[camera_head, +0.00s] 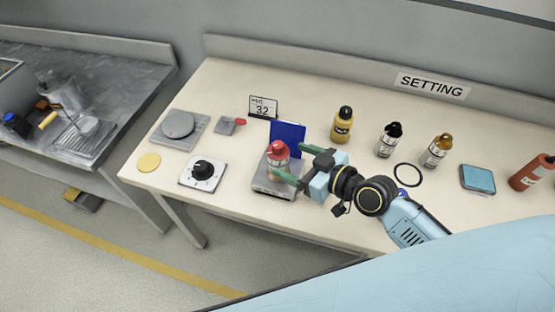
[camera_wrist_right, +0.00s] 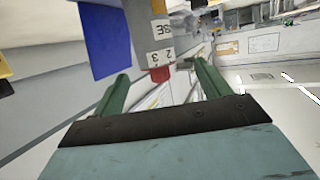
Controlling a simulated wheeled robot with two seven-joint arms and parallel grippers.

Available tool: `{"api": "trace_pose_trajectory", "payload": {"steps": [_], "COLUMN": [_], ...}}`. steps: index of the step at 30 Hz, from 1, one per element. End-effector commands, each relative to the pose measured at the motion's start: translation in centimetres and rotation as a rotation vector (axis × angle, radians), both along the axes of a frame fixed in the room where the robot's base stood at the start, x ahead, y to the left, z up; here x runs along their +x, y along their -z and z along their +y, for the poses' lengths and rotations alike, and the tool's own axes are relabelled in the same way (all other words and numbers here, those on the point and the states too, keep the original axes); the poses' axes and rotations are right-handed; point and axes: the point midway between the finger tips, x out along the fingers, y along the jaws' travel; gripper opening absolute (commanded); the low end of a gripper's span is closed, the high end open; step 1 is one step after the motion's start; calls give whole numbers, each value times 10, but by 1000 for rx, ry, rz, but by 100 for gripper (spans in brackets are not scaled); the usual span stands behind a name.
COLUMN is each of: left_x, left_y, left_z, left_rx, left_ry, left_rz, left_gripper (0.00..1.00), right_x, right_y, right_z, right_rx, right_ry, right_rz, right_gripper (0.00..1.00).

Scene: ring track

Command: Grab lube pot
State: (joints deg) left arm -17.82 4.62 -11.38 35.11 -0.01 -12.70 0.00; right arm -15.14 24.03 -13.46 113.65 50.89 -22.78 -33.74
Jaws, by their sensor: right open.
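A pot with a red cap and a pale label (camera_head: 278,158) stands upright on a small square metal stand (camera_head: 262,183) near the front of the bench. It appears to be the lube pot. My right gripper (camera_head: 289,161) is open, reaching in from the right with its green fingertips at the two sides of the pot. In the right wrist view, the labelled pot (camera_wrist_right: 160,40) shows between the open fingers (camera_wrist_right: 160,72), partly cut off by the top edge. I cannot tell whether a finger touches it. My left gripper is not in view.
A blue upright panel (camera_head: 288,136) stands close behind the pot. A dial box (camera_head: 203,173) and a round-plated scale (camera_head: 179,127) are left. A yellow bottle (camera_head: 342,126), two more bottles, a black ring (camera_head: 408,175) and a blue pad (camera_head: 478,179) are right.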

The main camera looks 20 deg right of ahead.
Motion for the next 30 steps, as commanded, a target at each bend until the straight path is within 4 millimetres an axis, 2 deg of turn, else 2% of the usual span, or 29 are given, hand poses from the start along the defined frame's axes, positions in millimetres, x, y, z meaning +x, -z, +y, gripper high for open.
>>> {"api": "trace_pose_trajectory", "payload": {"steps": [3,8,12,18,28,30], "left_x": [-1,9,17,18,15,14], "left_y": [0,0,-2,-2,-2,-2], "left_z": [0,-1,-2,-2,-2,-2], "left_rx": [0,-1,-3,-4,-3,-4], "left_ry": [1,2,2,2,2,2], "left_rz": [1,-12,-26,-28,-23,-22], "left_gripper": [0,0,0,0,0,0], "right_x": [15,22,36,59,64,64], "right_y": [5,8,12,21,23,23], "right_z": [9,14,22,34,38,38], "right_rx": [0,-1,3,-1,-2,-2], "right_ry": [1,0,1,1,0,0], "right_rz": [0,1,1,2,3,2], "right_gripper": [76,76,76,76,76,67]}}
